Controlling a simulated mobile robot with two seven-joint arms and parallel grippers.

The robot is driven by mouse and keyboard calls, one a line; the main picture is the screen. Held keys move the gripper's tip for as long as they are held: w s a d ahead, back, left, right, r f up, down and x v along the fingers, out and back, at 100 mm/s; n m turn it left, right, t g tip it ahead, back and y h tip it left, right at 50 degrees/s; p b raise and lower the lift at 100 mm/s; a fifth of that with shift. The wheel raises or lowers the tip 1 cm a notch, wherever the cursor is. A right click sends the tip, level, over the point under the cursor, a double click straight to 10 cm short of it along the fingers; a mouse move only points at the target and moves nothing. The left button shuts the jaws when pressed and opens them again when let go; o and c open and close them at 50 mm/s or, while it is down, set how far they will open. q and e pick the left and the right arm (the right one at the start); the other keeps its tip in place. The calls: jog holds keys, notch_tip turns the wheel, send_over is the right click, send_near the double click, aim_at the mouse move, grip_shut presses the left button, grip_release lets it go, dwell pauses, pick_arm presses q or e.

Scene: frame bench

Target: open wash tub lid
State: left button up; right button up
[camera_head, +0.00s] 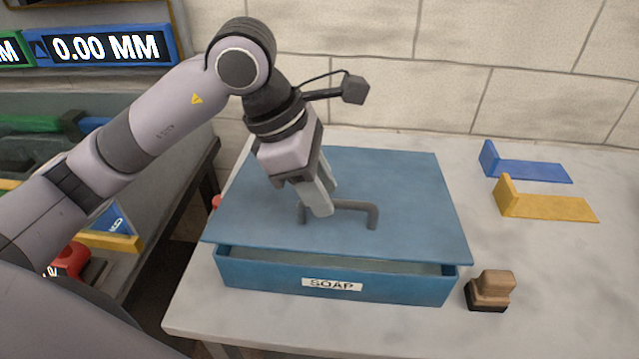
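The blue wash tub (250,272) stands on the pale bench with a white SOAP label on its front. Its flat blue lid (410,185) sits a little above the front rim, and a dark gap shows between them. A grey bar handle (355,207) stands on top of the lid. My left gripper (322,205) reaches down from the upper left, with its fingers at the left part of the handle. The fingers appear shut on the handle, though they hide part of the bar. My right gripper is not in view.
A wooden stamp-like block (492,290) stands close to the tub's right front corner. A blue bracket (525,168) and a yellow bracket (545,205) lie at the right. A tiled wall (400,60) rises behind the bench.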

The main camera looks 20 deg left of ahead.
pick_arm(q)
grip_shut()
jog(key=shift+w+r, duration=0.2)
jog(key=shift+r, duration=0.25)
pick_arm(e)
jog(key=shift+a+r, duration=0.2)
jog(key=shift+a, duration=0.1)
